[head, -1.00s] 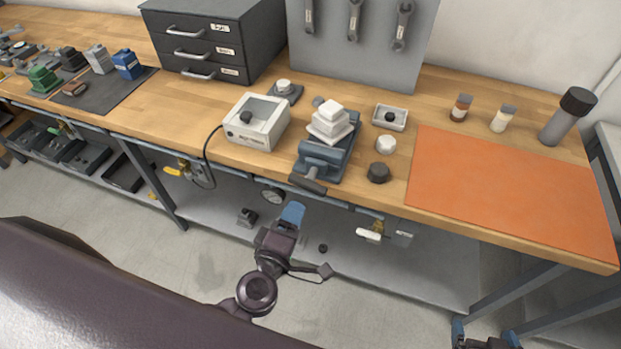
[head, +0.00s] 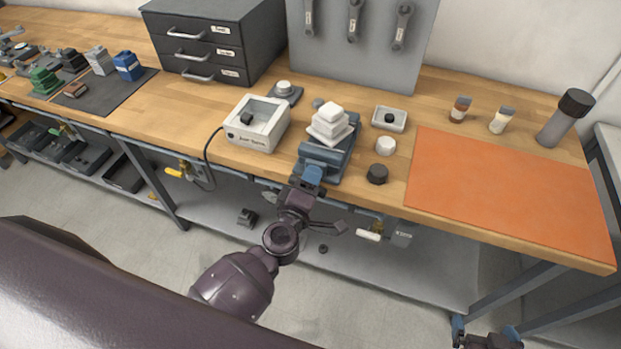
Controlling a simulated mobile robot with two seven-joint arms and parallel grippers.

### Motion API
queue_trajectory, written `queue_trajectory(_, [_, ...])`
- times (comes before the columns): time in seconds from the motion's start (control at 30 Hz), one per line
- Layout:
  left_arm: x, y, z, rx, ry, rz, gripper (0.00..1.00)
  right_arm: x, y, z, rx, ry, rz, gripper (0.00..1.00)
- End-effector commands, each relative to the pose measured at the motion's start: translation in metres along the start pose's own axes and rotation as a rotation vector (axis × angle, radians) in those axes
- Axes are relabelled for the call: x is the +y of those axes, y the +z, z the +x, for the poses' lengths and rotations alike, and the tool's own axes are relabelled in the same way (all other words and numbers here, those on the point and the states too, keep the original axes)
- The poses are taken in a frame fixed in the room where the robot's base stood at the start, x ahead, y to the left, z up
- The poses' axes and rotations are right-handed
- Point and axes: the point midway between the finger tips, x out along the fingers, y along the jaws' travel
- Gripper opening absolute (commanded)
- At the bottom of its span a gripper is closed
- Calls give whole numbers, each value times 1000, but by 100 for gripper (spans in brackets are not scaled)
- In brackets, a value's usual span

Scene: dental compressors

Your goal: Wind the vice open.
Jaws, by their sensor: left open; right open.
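The blue-grey vice (head: 343,160) stands at the front edge of the wooden bench, with a white stepped block (head: 330,123) in its jaws. My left gripper (head: 311,176) is at the front of the vice, over the place of its handle. The gripper hides the handle, so I cannot tell whether the fingers touch it. Its jaws are open. My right gripper (head: 486,335) is low at the bottom right edge, open, well away from the bench top and partly cut off by the frame.
A white box device (head: 257,140) sits left of the vice. A black knob (head: 377,174), a white cap (head: 386,146) and a small tray (head: 403,118) sit to its right. An orange mat (head: 510,190) covers the right bench. A drawer cabinet (head: 230,45) stands behind.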

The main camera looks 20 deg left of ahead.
Motion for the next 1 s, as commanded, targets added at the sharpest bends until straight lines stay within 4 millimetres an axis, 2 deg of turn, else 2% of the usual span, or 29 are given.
queue_trajectory(0.37, [0, 0, 4, 0, 1, -1, 45, 1, 8, -5, -15, 3, 2, 98])
queue_trajectory(0.6, [0, 0, 4, 0, 1, 0, 8, 1, 5, -5, -10, 2, 2, 98])
queue_trajectory(0.63, [0, 0, 4, 0, 1, 0, 6, 1, 5, -5, -9, 2, 2, 98])
queue_trajectory(0.77, [1, 0, 4, 1, 0, -18, 6, 0, 1, -3, -3, 1, 1, 98])
queue_trajectory(1.0, [0, 0, 4, 1, -1, -164, 6, 0, -7, -2, 9, 0, -1, 98])
